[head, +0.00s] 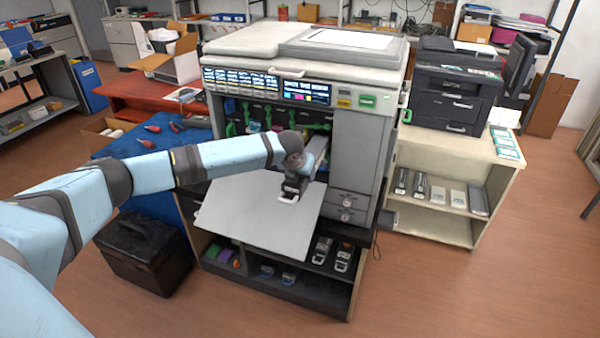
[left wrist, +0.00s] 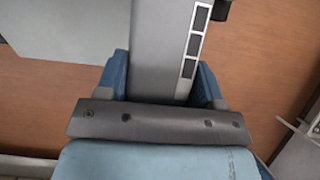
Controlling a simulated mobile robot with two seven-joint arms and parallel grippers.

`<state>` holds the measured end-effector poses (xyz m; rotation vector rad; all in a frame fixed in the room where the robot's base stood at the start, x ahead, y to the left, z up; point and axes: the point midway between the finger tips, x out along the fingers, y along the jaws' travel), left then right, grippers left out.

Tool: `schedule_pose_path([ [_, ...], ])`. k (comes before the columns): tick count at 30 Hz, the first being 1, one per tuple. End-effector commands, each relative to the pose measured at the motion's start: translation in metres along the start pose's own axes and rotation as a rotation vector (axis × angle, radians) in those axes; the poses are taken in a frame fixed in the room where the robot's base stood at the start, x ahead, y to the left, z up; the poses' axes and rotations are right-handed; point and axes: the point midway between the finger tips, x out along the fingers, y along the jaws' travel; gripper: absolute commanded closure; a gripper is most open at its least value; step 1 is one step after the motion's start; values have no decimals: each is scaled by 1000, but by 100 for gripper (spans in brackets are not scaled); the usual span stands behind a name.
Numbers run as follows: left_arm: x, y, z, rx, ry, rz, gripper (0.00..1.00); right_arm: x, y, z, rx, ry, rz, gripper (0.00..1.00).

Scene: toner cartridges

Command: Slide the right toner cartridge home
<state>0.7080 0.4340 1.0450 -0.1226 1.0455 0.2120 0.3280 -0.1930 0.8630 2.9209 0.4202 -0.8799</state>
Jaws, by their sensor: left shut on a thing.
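The right toner cartridge is a long grey body (left wrist: 160,45) with a strip of dark windows along one side in the left wrist view. In the head view my left wrist covers part of the cartridge and the fingers are mostly hidden. How deep its rear end sits in the bay is hidden. My right gripper is not in view.
The printer (head: 362,150) has green levers (head: 267,117) in its open bay. A lower shelf (head: 270,292) holds spare cartridges. Floor in front is clear.

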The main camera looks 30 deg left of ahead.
Motion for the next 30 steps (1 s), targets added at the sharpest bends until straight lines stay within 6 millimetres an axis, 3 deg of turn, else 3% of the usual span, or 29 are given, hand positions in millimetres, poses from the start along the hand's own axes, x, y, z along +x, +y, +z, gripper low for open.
schedule_pose_path([
  [30,10,0,20,-1,-2,0,91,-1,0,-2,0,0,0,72],
])
